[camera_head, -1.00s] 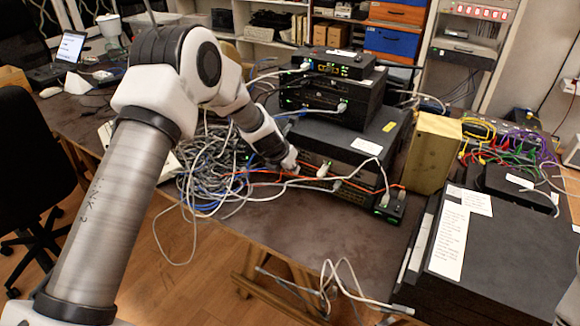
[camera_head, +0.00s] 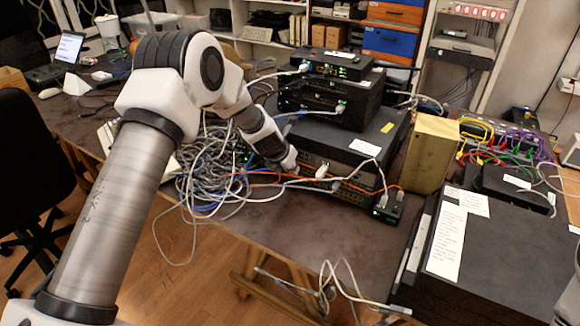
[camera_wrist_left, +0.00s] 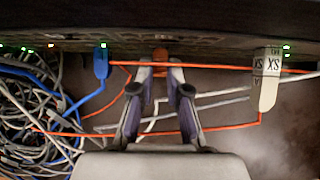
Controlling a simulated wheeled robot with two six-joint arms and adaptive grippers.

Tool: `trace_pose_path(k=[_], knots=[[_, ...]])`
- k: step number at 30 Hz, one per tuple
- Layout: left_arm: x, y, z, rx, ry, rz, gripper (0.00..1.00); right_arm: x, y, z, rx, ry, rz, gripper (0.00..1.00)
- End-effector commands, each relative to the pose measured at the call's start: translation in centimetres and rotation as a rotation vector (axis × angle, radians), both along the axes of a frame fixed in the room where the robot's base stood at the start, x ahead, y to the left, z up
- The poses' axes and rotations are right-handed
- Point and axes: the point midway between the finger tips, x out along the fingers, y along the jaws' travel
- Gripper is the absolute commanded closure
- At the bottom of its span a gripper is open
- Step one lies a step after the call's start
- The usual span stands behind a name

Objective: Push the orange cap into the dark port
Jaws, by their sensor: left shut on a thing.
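The orange cap (camera_wrist_left: 160,54) shows as a small orange shape between my left fingertips in the left wrist view, right at the front face of a black rack device (camera_wrist_left: 210,42). My left gripper (camera_wrist_left: 160,68) is shut on the cap. In the head view the left gripper (camera_head: 289,162) is at the front of the lower black device (camera_head: 340,140), and the cap is too small to make out there. The dark port cannot be made out; the cap and fingers cover that part of the face. I cannot tell how deep the cap sits. My right gripper is not in view.
An orange cable (camera_wrist_left: 215,67) runs across close to the fingers. A blue plug (camera_wrist_left: 102,65) is to the left and a pale labelled plug (camera_wrist_left: 268,90) to the right. A tangle of grey cables (camera_head: 212,165) lies left of the device.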

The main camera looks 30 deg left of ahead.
Motion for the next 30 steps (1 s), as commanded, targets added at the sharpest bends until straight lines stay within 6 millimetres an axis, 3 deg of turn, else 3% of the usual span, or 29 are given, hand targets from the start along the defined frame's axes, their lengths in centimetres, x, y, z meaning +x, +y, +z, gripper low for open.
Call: trace_pose_path(k=[6,7,9,20,30], knots=[[0.3,0.0,0.1,0.001,0.000,-0.001,1.00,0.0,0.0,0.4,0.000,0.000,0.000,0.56],[0.3,0.0,0.0,0.001,0.000,-0.001,0.78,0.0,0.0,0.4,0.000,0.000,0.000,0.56],[0.3,0.0,0.0,0.001,0.000,-0.001,0.56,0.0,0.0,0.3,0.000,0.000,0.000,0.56],[0.0,0.0,0.4,0.000,0.000,0.000,0.56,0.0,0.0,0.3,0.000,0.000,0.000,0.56],[-2.9,0.2,4.8,0.000,-0.001,-0.001,0.56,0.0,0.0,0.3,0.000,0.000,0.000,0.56]])
